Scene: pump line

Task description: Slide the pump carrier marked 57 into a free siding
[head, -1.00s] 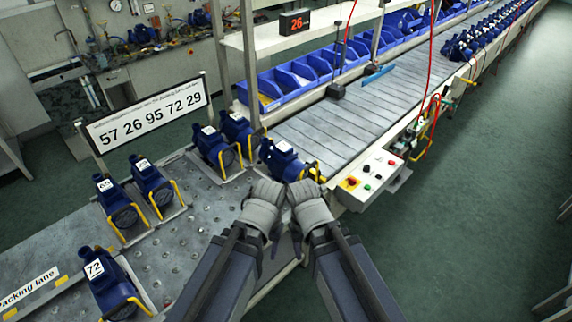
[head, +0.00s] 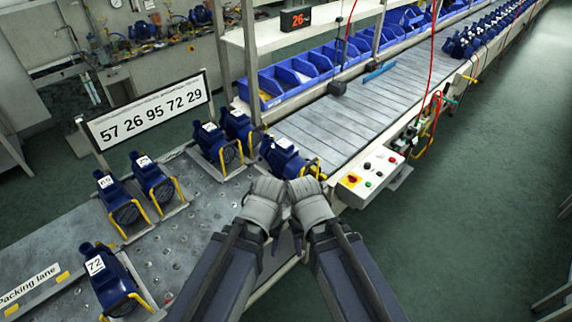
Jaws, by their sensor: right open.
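Several blue pumps on carriers with yellow handles stand at the left. One marked 72 (head: 108,285) is at the lower left, and two more (head: 118,205) (head: 155,185) stand behind it. Two others (head: 213,148) (head: 238,128) stand near the post, and one pump (head: 283,158) sits at the conveyor's near end. Their labels are too small to read surely, so I cannot tell which is 57. My left gripper (head: 264,200) and right gripper (head: 308,200) are side by side in front of that last pump, apart from it. The right is open; the left's jaws are unclear.
A sign (head: 148,110) reads 57 26 95 72 29. A display (head: 296,19) shows 26. The studded table (head: 185,255) has bare room in the middle. A button box (head: 368,176) stands right of my grippers. Blue bins (head: 300,75) line the conveyor (head: 350,110).

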